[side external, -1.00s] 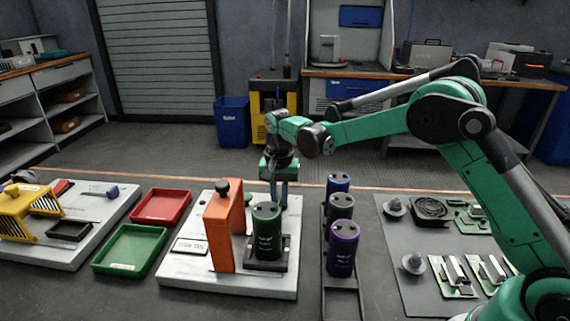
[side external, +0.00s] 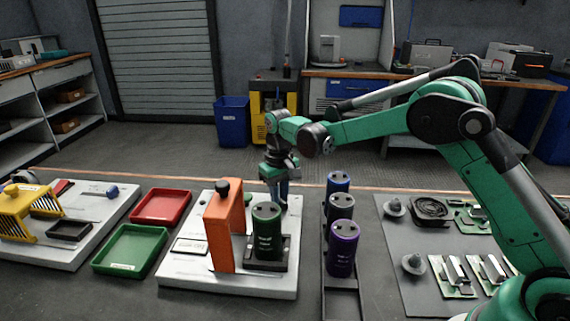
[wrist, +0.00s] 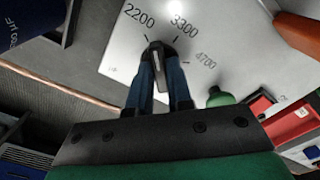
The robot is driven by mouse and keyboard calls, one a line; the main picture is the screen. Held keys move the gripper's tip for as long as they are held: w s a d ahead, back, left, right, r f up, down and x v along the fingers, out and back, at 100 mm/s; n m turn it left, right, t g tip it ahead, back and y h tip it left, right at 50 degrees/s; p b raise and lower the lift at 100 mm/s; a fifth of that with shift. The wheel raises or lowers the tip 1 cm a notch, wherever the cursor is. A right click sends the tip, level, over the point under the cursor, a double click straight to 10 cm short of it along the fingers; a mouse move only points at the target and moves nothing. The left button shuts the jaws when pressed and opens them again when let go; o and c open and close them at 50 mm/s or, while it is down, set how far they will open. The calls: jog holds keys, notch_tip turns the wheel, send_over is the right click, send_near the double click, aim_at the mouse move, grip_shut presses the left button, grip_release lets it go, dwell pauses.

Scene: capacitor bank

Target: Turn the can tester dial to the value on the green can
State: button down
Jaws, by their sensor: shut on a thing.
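The green can (side external: 267,233) stands upright in a dark holder on the light tester board (side external: 215,287), beside the orange upright. Its printed value is too small to read. My gripper (side external: 280,193) is behind the can, low over the board's far end. In the wrist view my gripper (wrist: 160,72) is shut on the dark dial knob (wrist: 158,52), its blue fingers on either side. The dial scale shows 2200, 3300 and 4700. The knob's pale pointer bar lies near the 2200 and 3300 ticks; its exact setting is unclear. The side view hides the dial.
The orange upright (side external: 220,235) with a black knob stands left of the can. A rack with blue (side external: 338,183), dark green (side external: 340,208) and purple (side external: 343,250) cans is to the right. Red (side external: 161,206) and green (side external: 128,250) trays lie left.

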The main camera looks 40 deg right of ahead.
jog(key=shift+n, duration=1.6)
jog(key=c, duration=0.8)
grip_release()
jog(key=shift+r, duration=0.1)
jog(key=shift+r, duration=2.75)
